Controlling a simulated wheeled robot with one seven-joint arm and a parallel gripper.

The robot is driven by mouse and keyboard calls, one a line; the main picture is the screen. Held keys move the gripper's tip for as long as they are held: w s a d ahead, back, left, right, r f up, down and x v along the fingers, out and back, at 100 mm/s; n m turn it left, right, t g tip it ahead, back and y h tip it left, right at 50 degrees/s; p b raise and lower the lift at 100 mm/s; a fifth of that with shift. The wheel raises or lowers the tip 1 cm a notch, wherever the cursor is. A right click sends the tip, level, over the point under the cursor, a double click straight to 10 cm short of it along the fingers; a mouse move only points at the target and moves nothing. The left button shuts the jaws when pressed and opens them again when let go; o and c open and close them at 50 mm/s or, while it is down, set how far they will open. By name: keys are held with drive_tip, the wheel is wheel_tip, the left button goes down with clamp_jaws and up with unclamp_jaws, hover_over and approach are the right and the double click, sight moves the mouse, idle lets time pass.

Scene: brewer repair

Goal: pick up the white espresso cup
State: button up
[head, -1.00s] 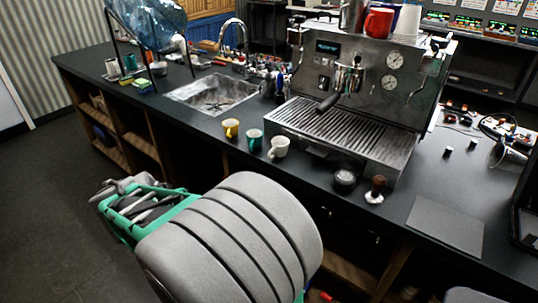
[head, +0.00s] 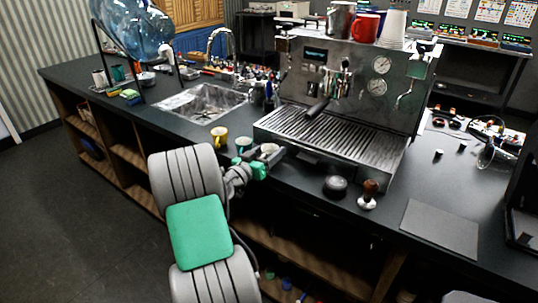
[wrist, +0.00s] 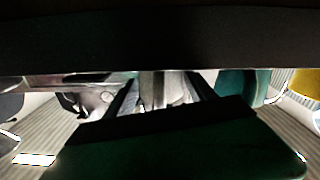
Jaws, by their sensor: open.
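The white espresso cup (head: 269,149) stands on the dark counter in front of the espresso machine, partly hidden by my gripper (head: 263,163). My gripper is low at the counter's front edge, right at the cup. In the wrist view the dark fingers are apart, with a pale surface (wrist: 160,88) between them that looks like the white cup. I cannot tell whether the fingers touch it. The teal cup (head: 243,144) is just left of the white cup; it also shows in the wrist view (wrist: 237,86). The yellow cup (head: 219,136) is farther left.
The espresso machine (head: 345,85) with its drip tray (head: 325,138) stands close behind the cup. A dark round puck-like object (head: 336,186) and a wooden-handled tamper (head: 368,195) stand to the right. The sink (head: 203,102) is at the back left. A flat grey mat (head: 440,228) lies at right.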

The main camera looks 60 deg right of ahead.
drive_tip(key=shift+w+a, duration=0.1)
drive_tip(key=c, duration=1.3)
drive_tip(key=shift+o, duration=0.2)
drive_tip(key=shift+r, duration=0.15)
